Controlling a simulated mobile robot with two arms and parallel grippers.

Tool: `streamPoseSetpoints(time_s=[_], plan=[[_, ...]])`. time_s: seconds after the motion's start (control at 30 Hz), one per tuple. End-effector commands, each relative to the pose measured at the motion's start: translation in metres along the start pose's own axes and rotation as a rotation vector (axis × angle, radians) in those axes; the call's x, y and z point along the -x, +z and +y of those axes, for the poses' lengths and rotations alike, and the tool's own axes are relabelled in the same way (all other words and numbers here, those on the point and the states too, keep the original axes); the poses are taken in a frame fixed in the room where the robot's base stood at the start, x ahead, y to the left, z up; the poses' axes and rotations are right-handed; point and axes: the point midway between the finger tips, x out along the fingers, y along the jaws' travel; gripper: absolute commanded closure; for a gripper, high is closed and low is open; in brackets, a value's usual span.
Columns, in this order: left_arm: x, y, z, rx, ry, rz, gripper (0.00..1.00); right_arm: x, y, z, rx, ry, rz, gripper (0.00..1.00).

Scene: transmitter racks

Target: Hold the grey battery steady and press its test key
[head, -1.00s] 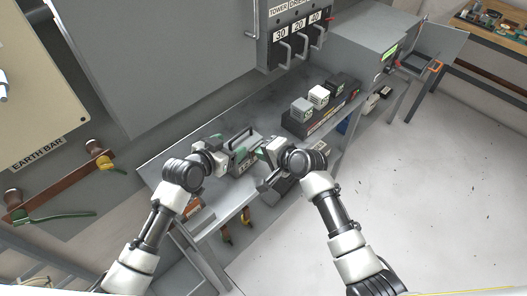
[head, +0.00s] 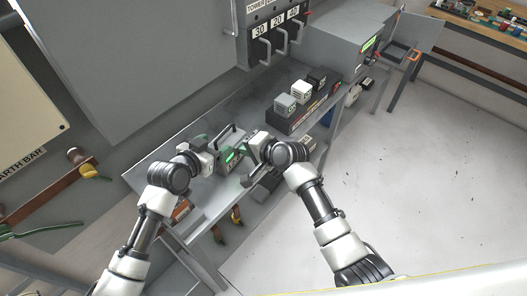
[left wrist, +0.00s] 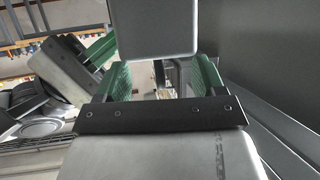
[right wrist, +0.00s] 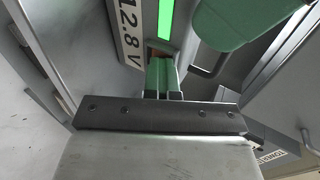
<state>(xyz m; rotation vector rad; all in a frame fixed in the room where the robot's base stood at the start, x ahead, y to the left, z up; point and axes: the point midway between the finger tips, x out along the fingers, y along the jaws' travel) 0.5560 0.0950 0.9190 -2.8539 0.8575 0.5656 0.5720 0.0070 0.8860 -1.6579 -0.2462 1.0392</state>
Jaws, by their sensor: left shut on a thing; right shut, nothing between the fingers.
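The grey battery (head: 226,143) stands on the grey bench below its dark carry handle. In the right wrist view its front shows a "12.8 V" label (right wrist: 131,36) and a lit green strip (right wrist: 167,17). My left gripper (head: 213,147) is shut on the battery from the left; in the left wrist view its green fingers (left wrist: 160,78) flank a grey part. My right gripper (head: 246,151) is shut and empty at the battery's front. Its green fingertips (right wrist: 162,66) are by a small orange-brown patch below the strip. The test key is not clearly visible; contact cannot be told.
Grey, white and black small blocks (head: 300,94) stand on a dark stand to the right along the bench (head: 148,178). A grey cabinet with handles (head: 278,40) rises behind. The floor at right is clear.

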Motion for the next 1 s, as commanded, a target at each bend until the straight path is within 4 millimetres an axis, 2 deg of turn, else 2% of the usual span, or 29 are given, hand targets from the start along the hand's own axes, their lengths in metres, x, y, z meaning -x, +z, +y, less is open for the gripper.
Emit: streamPoseSetpoints(time_s=[0.03, 0.17, 0.4, 0.6, 0.8, 1.0], plan=[[-0.002, 0.004, 0.004, 0.01, 0.008, -0.009, 0.87, 0.006, 0.006, 0.002, -0.002, -0.004, -0.012, 1.0], [-0.002, 0.005, 0.002, 0.008, 0.003, -0.01, 0.87, 0.03, 0.004, 0.019, -0.001, 0.002, -0.009, 1.0], [-0.001, 0.005, -0.001, 0.003, -0.002, -0.01, 0.87, 0.085, 0.001, 0.018, 0.002, 0.003, -0.003, 1.0], [-0.001, 0.005, -0.002, 0.001, -0.005, -0.011, 0.87, 0.116, 0.0, 0.018, 0.001, 0.004, -0.003, 1.0], [-0.001, 0.005, -0.003, 0.0, -0.006, -0.011, 0.87, 0.127, 0.001, 0.018, -0.001, 0.005, -0.004, 1.0], [-0.001, 0.004, -0.003, -0.001, -0.007, -0.01, 0.87, 0.128, 0.0, 0.018, -0.001, 0.005, -0.003, 1.0]])
